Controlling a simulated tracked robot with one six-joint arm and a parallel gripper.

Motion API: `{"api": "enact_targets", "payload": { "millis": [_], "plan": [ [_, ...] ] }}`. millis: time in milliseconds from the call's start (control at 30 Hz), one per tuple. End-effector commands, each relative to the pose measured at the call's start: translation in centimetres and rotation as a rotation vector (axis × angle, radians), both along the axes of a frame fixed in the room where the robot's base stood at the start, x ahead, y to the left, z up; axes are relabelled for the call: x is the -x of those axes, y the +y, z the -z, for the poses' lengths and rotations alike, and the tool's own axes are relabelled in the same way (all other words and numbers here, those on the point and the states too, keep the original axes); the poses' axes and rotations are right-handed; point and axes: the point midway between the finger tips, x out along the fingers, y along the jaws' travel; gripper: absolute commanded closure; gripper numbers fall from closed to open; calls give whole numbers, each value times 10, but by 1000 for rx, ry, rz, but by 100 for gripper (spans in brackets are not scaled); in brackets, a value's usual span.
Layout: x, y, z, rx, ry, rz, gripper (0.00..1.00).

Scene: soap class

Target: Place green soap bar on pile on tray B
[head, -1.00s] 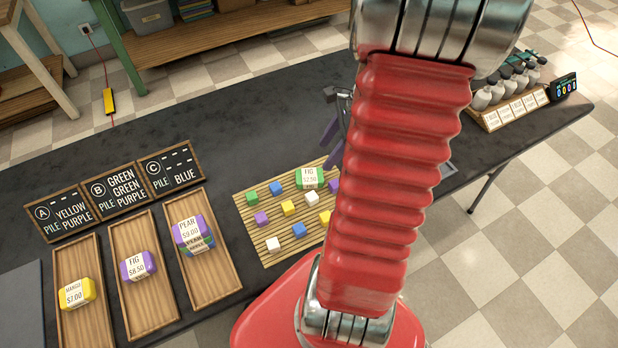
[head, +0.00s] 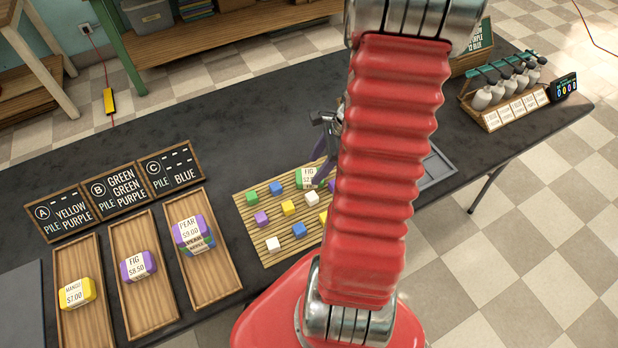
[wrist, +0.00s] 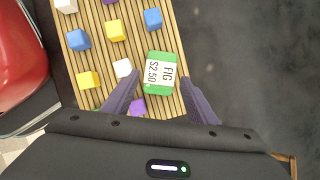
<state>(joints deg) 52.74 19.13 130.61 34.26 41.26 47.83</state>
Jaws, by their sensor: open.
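The green soap bar (head: 304,179), with a white "FIG $2.50" label, lies at the far right part of the slatted mat (head: 273,254). In the wrist view the green soap bar (wrist: 161,86) lies ahead of and between the fingers of my gripper (wrist: 161,96), which is open and empty. In the head view my arm hides part of the gripper. Tray B (head: 147,316), the middle tray, holds a purple soap bar (head: 138,266) labelled "FIG $8.50".
Small coloured cubes sit on the mat; a purple cube (wrist: 137,106) is close to the left finger. Tray A (head: 88,328) holds a yellow bar (head: 76,293). Tray C (head: 213,276) holds a pile topped with purple (head: 192,231). Signs stand behind the trays. A bottle rack (head: 505,97) is at right.

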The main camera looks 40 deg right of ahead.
Motion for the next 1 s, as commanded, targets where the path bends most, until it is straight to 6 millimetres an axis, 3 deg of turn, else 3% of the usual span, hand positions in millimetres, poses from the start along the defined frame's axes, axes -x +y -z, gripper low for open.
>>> {"api": "enact_targets", "payload": {
  "millis": [300,900,1000],
  "plan": [
    [-9,11,32,-2,0,1,48],
    [-10,11,33,0,1,2,48],
    [-10,11,33,0,1,2,55]
  ]
}}
